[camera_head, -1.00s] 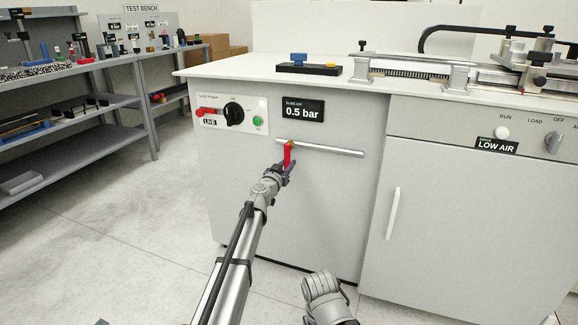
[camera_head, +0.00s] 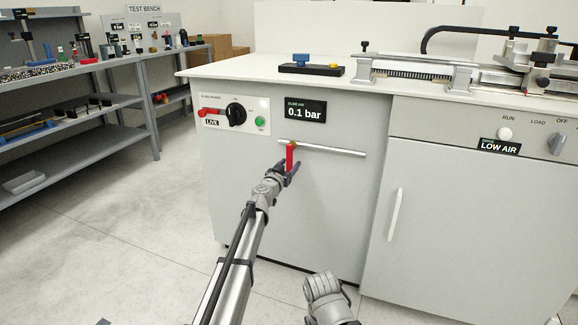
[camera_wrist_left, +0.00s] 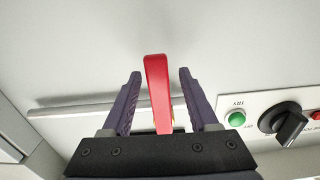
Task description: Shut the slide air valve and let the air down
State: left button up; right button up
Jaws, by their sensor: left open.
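The slide air valve has a red lever (camera_head: 290,154) that hangs down from a horizontal pipe (camera_head: 330,149) on the cabinet front. The slide air display (camera_head: 304,111) above it reads 0.1 bar. My left gripper (camera_head: 291,170) is at the lever. In the left wrist view the red lever (camera_wrist_left: 158,92) stands between the two open fingers (camera_wrist_left: 159,85), with a gap on each side. My right arm shows at the bottom of the head view, and its fingers cannot be made out.
The slide power panel (camera_head: 234,116) with a black knob, a red lever and a green button is left of the display. A LOW AIR display (camera_head: 498,146) is at the right. The bench top (camera_head: 230,70) overhangs above. The floor at left is clear.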

pick_arm(q)
jog(key=v, duration=0.7)
jog(key=shift+s, duration=0.35)
jog(key=shift+a, duration=0.1)
